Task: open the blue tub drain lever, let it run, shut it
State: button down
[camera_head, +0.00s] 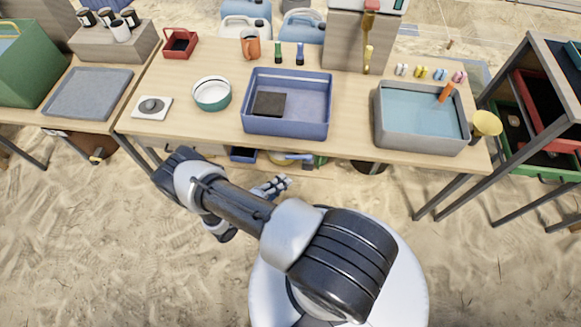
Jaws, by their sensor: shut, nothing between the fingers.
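The blue tub (285,127) stands on the middle of the wooden table, near its front edge. A dark square piece lies on its floor at the left, and I see no clear water in it. A small blue bar-like part (296,157) shows below the table's front edge under the tub; I cannot tell for sure whether it is the drain lever or how it is set. My gripper (284,182) is in front of and below the table edge, near that blue part and apparently apart from it. It is shut and empty, partly hidden by my arm.
A grey tub (420,140) of bluish water stands right, with a yellow funnel (487,123) beside it. A white-and-green bowl (212,94) stands left of the blue tub. Containers sit below the table. A dark-framed rack (530,110) stands right. The sand in front is open.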

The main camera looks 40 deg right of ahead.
jog(key=w+d+f+b, duration=0.1)
jog(key=w+d, duration=0.2)
jog(key=d, duration=0.3)
jog(key=shift+d+f, duration=0.2)
jog(key=shift+d, duration=0.15)
